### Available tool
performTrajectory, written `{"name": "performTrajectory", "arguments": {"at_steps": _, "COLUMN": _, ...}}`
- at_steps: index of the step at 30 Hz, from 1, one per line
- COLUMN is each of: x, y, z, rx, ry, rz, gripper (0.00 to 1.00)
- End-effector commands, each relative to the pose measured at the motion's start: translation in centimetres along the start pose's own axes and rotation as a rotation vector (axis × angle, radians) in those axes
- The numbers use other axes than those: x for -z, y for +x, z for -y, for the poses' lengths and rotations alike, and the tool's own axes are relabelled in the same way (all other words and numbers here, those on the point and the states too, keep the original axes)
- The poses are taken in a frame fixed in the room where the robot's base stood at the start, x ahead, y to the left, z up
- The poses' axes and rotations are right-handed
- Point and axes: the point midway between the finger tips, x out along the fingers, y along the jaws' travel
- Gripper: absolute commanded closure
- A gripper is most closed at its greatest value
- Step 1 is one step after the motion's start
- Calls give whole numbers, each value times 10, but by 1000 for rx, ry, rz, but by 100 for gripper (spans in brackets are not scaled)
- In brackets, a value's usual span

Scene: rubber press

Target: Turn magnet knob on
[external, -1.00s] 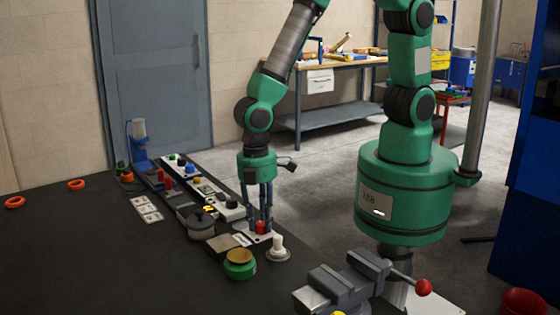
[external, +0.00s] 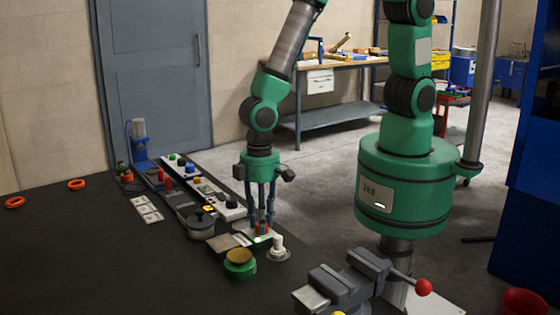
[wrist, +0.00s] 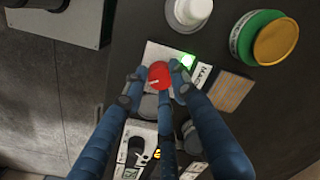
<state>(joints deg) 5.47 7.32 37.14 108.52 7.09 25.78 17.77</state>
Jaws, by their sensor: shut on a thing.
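The magnet knob is a red round knob (wrist: 160,74) on a light plate (wrist: 158,52), with a partly visible label beside it in the wrist view. In the external view the knob (external: 262,228) shows only as a sliver of red between my fingers. A green light (wrist: 187,58) glows on the plate next to the knob, and it also shows in the external view (external: 257,240). My gripper (wrist: 154,78) points down from above with its blue fingers closed around the knob.
A white knob-like part on a round base (external: 278,248) stands close to the right of my gripper. A green container with a yellow top (external: 240,264) is in front. A grey vise (external: 345,282) is at lower right. A row of panels runs back left.

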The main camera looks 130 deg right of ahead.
Motion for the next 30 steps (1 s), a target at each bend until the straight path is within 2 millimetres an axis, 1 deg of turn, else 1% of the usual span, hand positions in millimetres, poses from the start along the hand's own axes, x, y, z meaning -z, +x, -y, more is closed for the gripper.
{"name": "performTrajectory", "arguments": {"at_steps": 1, "x": -3, "y": 1, "z": -1, "rx": -2, "ry": 8, "rz": 6, "gripper": 99}}
{"name": "performTrajectory", "arguments": {"at_steps": 14, "x": -4, "y": 2, "z": -1, "rx": -2, "ry": 18, "rz": 5, "gripper": 99}}
{"name": "performTrajectory", "arguments": {"at_steps": 15, "x": -4, "y": 2, "z": -1, "rx": -2, "ry": 18, "rz": 5, "gripper": 65}}
{"name": "performTrajectory", "arguments": {"at_steps": 17, "x": -3, "y": 2, "z": -1, "rx": -2, "ry": 18, "rz": 5, "gripper": 54}}
{"name": "performTrajectory", "arguments": {"at_steps": 26, "x": -1, "y": 0, "z": 0, "rx": -1, "ry": 18, "rz": 1, "gripper": 54}}
{"name": "performTrajectory", "arguments": {"at_steps": 30, "x": -1, "y": -4, "z": 0, "rx": 0, "ry": 18, "rz": 0, "gripper": 54}}
